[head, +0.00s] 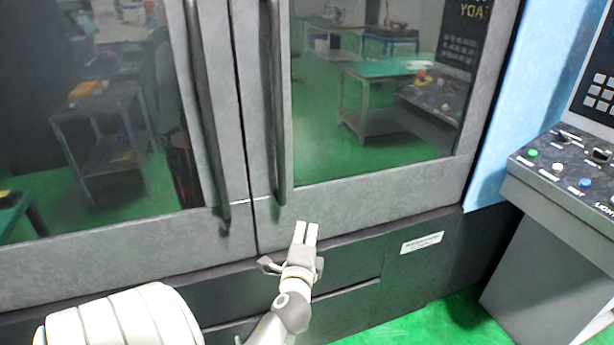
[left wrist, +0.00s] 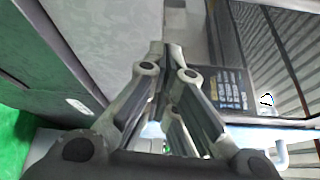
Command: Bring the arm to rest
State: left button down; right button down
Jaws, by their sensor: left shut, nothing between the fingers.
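My left gripper (head: 306,232) is in the lower middle of the head view, in front of the lower edge of the machine's grey doors. Its two fingers are together, point up in the picture, and hold nothing. In the left wrist view its fingers (left wrist: 166,60) come together at the top middle, with no object between them. The gripper appears below the lower ends of the two door handles (head: 277,120) and apart from them. My right gripper is in neither view.
The machine's two doors (head: 370,190) look closed, with dark reflecting windows. A control panel (head: 570,170) with buttons juts out at the right. A blue side panel (head: 520,110) stands between them. Green floor (head: 420,325) shows clear at the bottom right.

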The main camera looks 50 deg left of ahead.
pick_arm(q)
jog(key=s+d+f+n+g+h, duration=0.1)
jog(key=s+d+f+g+h, duration=0.3)
jog(key=f, duration=0.8)
jog(key=d+f+n+t+h, duration=0.1)
jog(key=d+f, duration=0.5)
jog(key=f, duration=0.7)
jog(key=s+d+f+n+g+h, duration=0.1)
jog(key=s+d+f+g+h, duration=0.3)
jog(key=f, duration=0.8)
jog(key=s+d+f+n+g+h, duration=0.1)
jog(key=s+d+f, duration=0.2)
jog(key=s+f, duration=0.3)
jog(key=s+d+f+n+g, duration=0.1)
jog(key=s+d+f, duration=0.3)
jog(key=s+f, duration=0.25)
jog(key=s+d+f+n+g, duration=0.1)
jog(key=s+f+n, duration=0.1)
jog(key=s, duration=0.6)
jog(key=s+d+f+n+g+h+b, duration=0.1)
jog(key=s+f+n+g, duration=0.1)
jog(key=s+f, duration=0.3)
jog(key=s, duration=0.4)
jog(key=shift+f, duration=0.2)
jog(key=shift+d, duration=0.1)
